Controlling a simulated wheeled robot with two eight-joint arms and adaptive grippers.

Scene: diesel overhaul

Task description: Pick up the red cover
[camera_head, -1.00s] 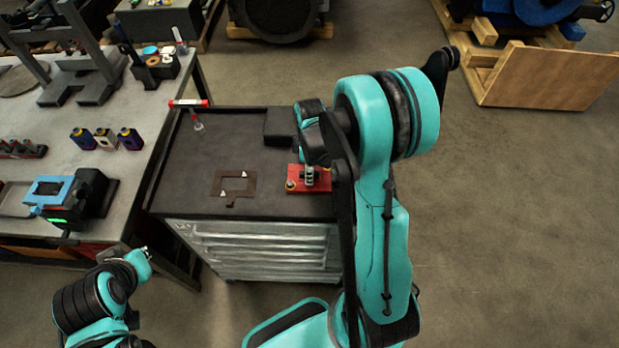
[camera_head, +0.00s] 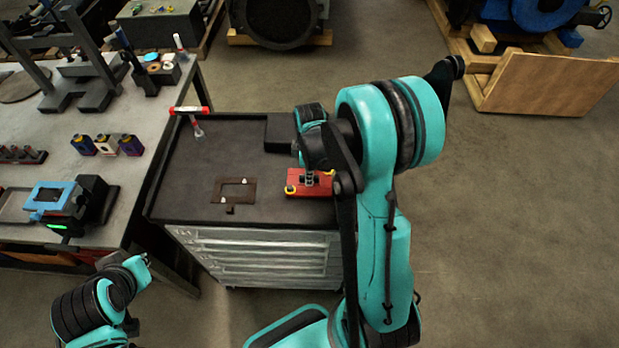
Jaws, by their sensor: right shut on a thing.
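The red cover (camera_head: 295,187) is a flat red plate with yellowish round fittings, at the right front of the dark top of the tool cabinet. My right gripper (camera_head: 309,178) points down at the middle of the cover and is shut on it. My right arm hides the cover's right end and part of the gripper. I cannot tell whether the cover touches the cabinet top. My left arm (camera_head: 95,305) is at the lower left, away from the cabinet, and its gripper does not show.
A workbench (camera_head: 60,115) with several parts stands left. A wooden crate (camera_head: 545,82) is at the back right. The floor to the right is clear.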

